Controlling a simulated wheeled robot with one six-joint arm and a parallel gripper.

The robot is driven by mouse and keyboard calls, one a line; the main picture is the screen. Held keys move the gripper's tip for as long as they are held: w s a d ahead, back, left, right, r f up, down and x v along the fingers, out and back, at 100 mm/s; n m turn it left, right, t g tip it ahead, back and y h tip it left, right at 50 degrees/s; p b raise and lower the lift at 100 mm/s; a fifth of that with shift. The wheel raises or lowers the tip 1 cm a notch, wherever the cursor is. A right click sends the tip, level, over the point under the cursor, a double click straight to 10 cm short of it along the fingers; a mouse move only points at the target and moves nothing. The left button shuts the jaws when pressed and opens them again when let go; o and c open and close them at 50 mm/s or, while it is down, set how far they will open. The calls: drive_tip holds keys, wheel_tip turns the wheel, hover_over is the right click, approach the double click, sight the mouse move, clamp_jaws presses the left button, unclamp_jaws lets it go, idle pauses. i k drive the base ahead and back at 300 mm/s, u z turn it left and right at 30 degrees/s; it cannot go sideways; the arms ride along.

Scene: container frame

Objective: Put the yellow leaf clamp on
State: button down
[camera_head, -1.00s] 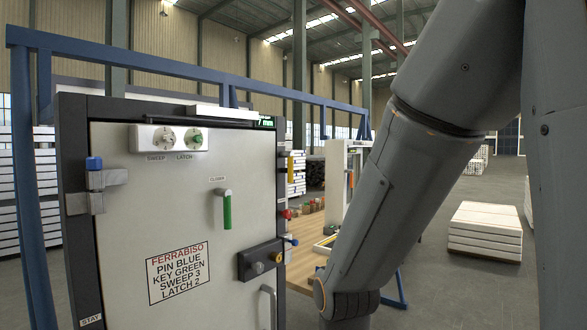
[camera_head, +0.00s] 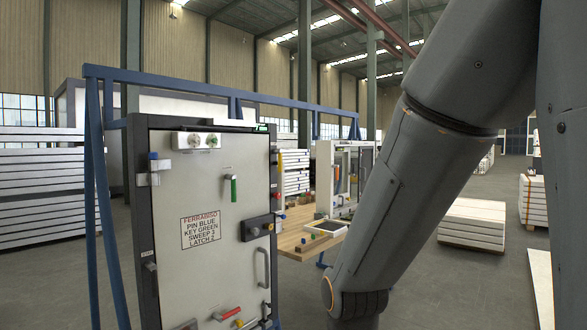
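A grey-white door with a dark frame, the cabinet (camera_head: 210,280), stands left of centre, held in a blue frame. A small yellow part (camera_head: 280,160) sits on the right edge of the cabinet, high up; I cannot tell if it is the leaf clamp. Low at the door's bottom edge, pieces with red and yellow handles (camera_head: 228,313) show, cut by the picture's edge. My arm crosses the right side, and its end lies below the picture, so my gripper is not in view.
The door carries two dials (camera_head: 196,141), a green handle (camera_head: 233,188), a dark lock block (camera_head: 257,227) and a blue-topped fitting (camera_head: 153,165). A wooden bench (camera_head: 295,240) with a tray (camera_head: 326,228) stands behind right. Open floor lies beyond.

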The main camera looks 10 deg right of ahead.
sight(279, 152)
drive_tip(key=u, duration=0.05)
drive_tip(key=k, duration=0.15)
drive_tip(key=z, duration=0.8)
drive_tip(key=i, duration=0.75)
drive_tip(key=z, duration=0.65)
drive_tip(key=i, duration=0.75)
drive_tip(key=u, duration=0.75)
drive_tip(key=i, duration=0.85)
drive_tip(key=u, duration=0.7)
